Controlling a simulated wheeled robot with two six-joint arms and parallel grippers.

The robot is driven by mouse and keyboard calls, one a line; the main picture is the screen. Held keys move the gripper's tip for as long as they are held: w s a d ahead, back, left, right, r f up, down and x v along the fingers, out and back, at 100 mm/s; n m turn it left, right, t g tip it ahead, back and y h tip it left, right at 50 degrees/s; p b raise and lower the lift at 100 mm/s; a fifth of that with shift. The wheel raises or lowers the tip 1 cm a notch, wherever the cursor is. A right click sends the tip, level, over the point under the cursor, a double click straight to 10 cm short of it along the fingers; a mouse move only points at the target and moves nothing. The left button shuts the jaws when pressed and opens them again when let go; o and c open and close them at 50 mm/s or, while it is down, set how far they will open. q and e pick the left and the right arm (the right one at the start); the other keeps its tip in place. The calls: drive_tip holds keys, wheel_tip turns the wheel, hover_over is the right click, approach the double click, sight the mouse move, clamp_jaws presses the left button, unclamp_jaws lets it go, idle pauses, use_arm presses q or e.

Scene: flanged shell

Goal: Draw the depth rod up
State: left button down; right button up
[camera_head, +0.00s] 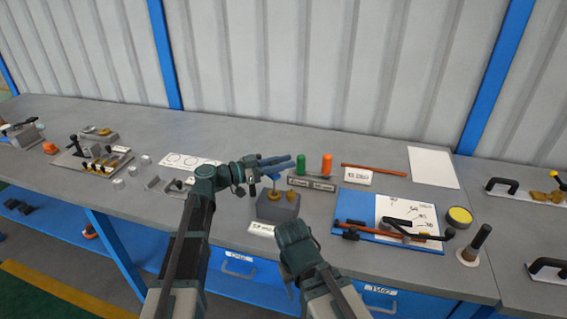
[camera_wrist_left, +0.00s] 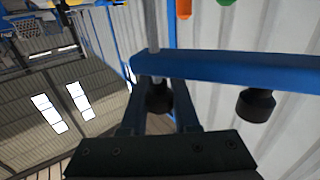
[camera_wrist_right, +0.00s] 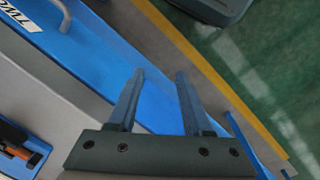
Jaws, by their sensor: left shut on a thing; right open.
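My left gripper (camera_head: 262,168) is above the grey flanged block (camera_head: 278,207), which has brass-coloured parts on top. In the left wrist view, the left gripper's fingers (camera_wrist_left: 165,88) are closed around a dark knob (camera_wrist_left: 158,98) beside a blue bar (camera_wrist_left: 230,70). A second dark knob (camera_wrist_left: 255,105) stays free on the bar. A thin grey rod (camera_wrist_left: 152,25) shows on the bar's other side, in line with the gripped knob. I cannot tell how far the rod reaches. My right gripper (camera_wrist_right: 160,74) is open and empty near the bench's front edge.
Upright green (camera_head: 301,163) and orange (camera_head: 326,163) handles stand in a holder just right of the left gripper. A blue board (camera_head: 352,203) with a white sheet lies farther right. A dark upright handle (camera_head: 477,240) stands near the right end.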

use_arm(q)
wheel_tip(320, 180, up, 7)
drive_tip(key=p, duration=0.6)
drive_tip(key=shift+w+f, duration=0.1)
drive_tip(key=c, duration=0.6)
unclamp_jaws()
drive_tip(key=shift+c, duration=0.2)
drive_tip(key=v, duration=1.4)
